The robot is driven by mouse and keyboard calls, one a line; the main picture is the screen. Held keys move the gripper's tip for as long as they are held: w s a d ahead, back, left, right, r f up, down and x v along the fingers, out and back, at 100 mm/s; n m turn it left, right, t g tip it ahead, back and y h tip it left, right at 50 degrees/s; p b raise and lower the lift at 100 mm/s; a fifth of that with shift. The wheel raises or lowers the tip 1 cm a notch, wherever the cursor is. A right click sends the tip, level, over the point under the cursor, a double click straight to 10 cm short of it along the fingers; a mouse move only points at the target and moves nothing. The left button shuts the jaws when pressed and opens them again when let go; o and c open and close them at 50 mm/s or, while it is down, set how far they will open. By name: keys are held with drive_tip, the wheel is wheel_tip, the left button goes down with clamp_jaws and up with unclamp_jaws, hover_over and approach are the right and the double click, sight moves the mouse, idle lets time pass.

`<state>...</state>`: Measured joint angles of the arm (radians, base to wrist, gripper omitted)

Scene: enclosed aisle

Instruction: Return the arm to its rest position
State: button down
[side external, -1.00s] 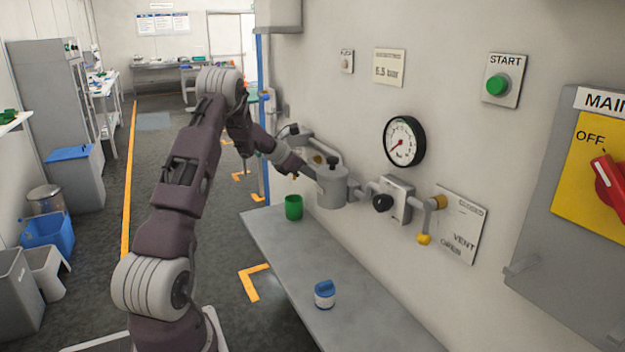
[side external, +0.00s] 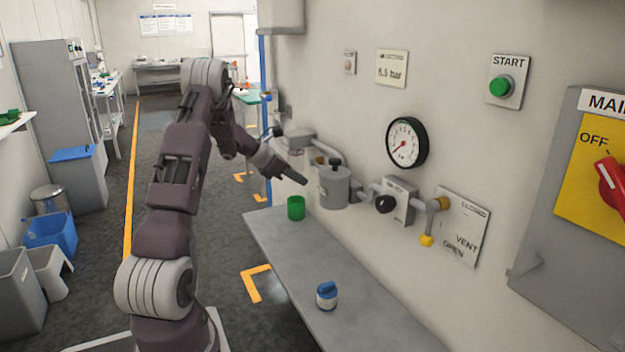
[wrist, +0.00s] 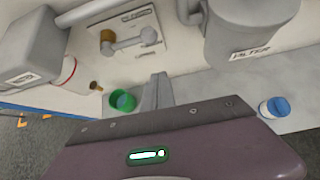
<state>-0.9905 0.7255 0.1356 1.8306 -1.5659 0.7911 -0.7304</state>
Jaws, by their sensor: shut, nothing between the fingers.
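My gripper (side external: 297,178) is at the end of my bent arm, in the air just left of the grey filter housing (side external: 335,187) on the wall. A small gap shows between the fingertips and the housing. In the wrist view my gripper (wrist: 163,78) shows its fingers together with nothing between them. The filter housing (wrist: 250,28) is at the top right there, clear of the fingers.
A green cup (side external: 296,207) and a blue-lidded jar (side external: 327,295) stand on the grey shelf (side external: 300,255) below. Pipework, a dark knob (side external: 385,203), a gauge (side external: 407,142) and a START button (side external: 501,86) are on the wall. The aisle floor left of my arm is open.

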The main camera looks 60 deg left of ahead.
drive_tip(key=v, duration=0.5)
drive_tip(key=s+d+r+m+g+h, duration=0.15)
drive_tip(key=d+r+m, duration=0.35)
drive_tip(key=d+m, duration=0.75)
drive_tip(key=d+r+m+g+h, duration=0.1)
drive_tip(key=d+r+m+g, duration=0.45)
drive_tip(key=d, duration=1.25)
drive_tip(key=s+d+m+t, duration=0.2)
drive_tip(key=s+d+m, duration=0.8)
drive_tip(key=d+m, duration=0.15)
drive_tip(key=s+d+f+m+y, duration=0.1)
drive_tip(key=s+d+m+y, duration=0.1)
drive_tip(key=s+m, duration=0.4)
drive_tip(key=s, duration=0.3)
drive_tip(key=shift+f+t, duration=0.3)
drive_tip(key=shift+f, duration=0.1)
